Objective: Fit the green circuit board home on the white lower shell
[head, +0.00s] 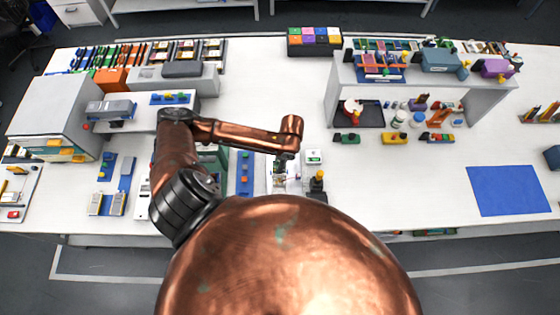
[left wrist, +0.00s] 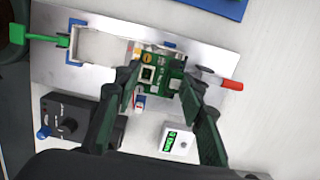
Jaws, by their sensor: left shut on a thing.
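The green circuit board (left wrist: 162,75) is between the two fingers of my left gripper (left wrist: 160,82) in the left wrist view, and the gripper is shut on it. The white lower shell (left wrist: 100,46) appears to be the pale piece on the metal fixture plate, just left of the board, with blue locators at its edges. The board looks to be over the plate beside the shell; its height above the plate is hard to tell. In the head view my left gripper (head: 281,165) is small over the work spot. My right gripper is not in view.
A green clamp (left wrist: 47,40) stands at the plate's left and a red-tipped handle (left wrist: 231,84) at its right. A black control box (left wrist: 72,122) and a white device with a green display (left wrist: 178,143) stand close by. A shelf (head: 350,98) stands at the right.

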